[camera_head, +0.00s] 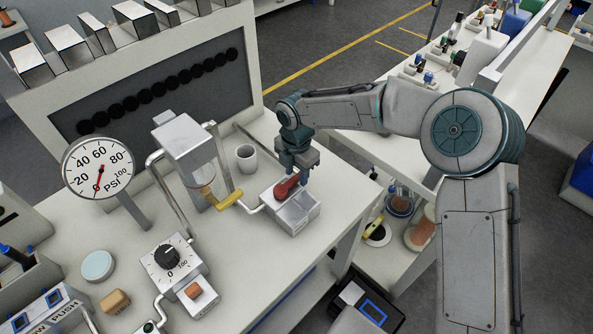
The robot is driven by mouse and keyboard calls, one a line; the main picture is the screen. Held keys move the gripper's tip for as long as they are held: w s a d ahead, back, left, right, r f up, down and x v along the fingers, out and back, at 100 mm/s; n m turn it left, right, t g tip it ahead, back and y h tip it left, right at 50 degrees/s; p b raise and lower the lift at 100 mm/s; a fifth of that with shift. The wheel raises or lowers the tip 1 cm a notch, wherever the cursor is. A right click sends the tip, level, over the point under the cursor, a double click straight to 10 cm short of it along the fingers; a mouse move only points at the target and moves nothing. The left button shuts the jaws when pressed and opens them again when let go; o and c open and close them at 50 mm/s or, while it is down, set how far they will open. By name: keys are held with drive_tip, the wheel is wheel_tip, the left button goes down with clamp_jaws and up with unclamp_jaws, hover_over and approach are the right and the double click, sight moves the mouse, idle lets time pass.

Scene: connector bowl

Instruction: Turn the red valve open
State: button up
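The red valve handle (287,187) sits on top of a small silver block (303,213) on the white workbench. My gripper (294,178) points down from above, right at the valve handle. The fingers are close around or beside the handle; they are small and partly hidden, so I cannot tell whether they touch it or how far apart they are. My arm reaches in from the right.
A yellow lever (229,199) and a metal box unit (184,142) stand left of the valve. A grey cup (246,158) stands behind it. A pressure gauge (98,168) and a dial box (172,262) are further left. The bench front (300,262) is clear.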

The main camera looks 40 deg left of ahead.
sight(298, 176)
wheel_tip(298, 176, up, 14)
drive_tip(key=b, duration=0.2)
drive_tip(key=shift+f, duration=0.15)
idle(0.5)
drive_tip(key=w+d+r+m+t, duration=0.1)
drive_tip(key=w+d+r+m, duration=0.1)
drive_tip(key=d+m, duration=0.65)
drive_tip(key=w+d+r+m+h, duration=0.15)
drive_tip(key=d+m, duration=0.25)
drive_tip(key=d, duration=0.9)
drive_tip(key=w+d+r+m+t, duration=0.1)
drive_tip(key=w+d+r+m, duration=0.15)
drive_tip(key=d+m, duration=0.55)
drive_tip(key=s+d+f+m, duration=0.1)
drive_tip(key=s+d+m, duration=0.4)
drive_tip(key=d, duration=0.5)
drive_tip(key=s+d+f+m+t+y, duration=0.1)
drive_tip(key=s+d+m, duration=0.5)
drive_tip(key=d+m, duration=0.3)
drive_tip(key=shift+s+d+f+m+t, duration=0.15)
drive_tip(key=shift+s+d+m+t, duration=0.2)
drive_tip(key=shift+d, duration=0.75)
